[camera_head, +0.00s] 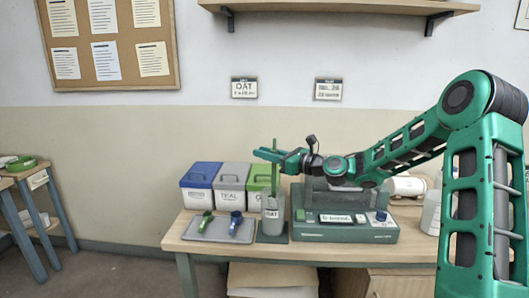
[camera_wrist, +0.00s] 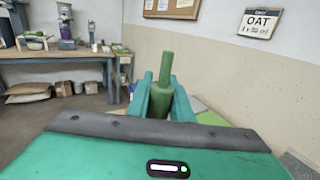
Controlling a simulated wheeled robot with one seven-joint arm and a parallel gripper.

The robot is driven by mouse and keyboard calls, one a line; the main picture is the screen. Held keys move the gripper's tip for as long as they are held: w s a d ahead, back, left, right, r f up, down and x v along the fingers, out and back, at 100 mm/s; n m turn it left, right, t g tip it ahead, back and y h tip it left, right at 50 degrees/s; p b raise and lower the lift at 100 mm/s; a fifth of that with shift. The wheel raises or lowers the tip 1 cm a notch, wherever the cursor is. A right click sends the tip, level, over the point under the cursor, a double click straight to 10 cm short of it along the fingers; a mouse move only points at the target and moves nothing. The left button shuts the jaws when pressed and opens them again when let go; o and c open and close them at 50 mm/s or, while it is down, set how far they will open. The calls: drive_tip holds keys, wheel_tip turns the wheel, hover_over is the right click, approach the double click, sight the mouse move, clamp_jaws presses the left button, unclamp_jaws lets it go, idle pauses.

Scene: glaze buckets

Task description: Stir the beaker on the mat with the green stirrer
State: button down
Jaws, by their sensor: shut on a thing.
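My gripper (camera_head: 264,153) is shut on the green stirrer (camera_head: 274,172) and holds it upright above the beaker. In the wrist view my gripper (camera_wrist: 161,98) has the stirrer's thick green handle (camera_wrist: 162,100) between its fingers. The stirrer's shaft runs down to the beaker's mouth. Its lower end is hidden, and how deep it sits cannot be told.
A grey tray (camera_head: 218,236) left of the mat holds a green item (camera_head: 207,217) and a blue item (camera_head: 236,222). Blue-lidded (camera_head: 201,191), grey-lidded (camera_head: 231,191) and green-lidded (camera_head: 258,180) buckets stand behind. A green-grey scale-like device (camera_head: 345,230) stands close on the right.

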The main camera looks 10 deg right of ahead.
wheel_tip(320, 180, down, 7)
idle(1.2)
drive_tip(key=shift+r, duration=0.1)
drive_tip(key=shift+s+a, duration=0.3)
drive_tip(key=shift+a, duration=0.25)
drive_tip(key=shift+d, duration=0.1)
drive_tip(key=shift+w+d, duration=0.3)
drive_tip(key=shift+d, duration=0.2)
drive_tip(key=shift+w+d, duration=0.3)
drive_tip(key=shift+d, duration=0.2)
drive_tip(key=shift+a, duration=0.1)
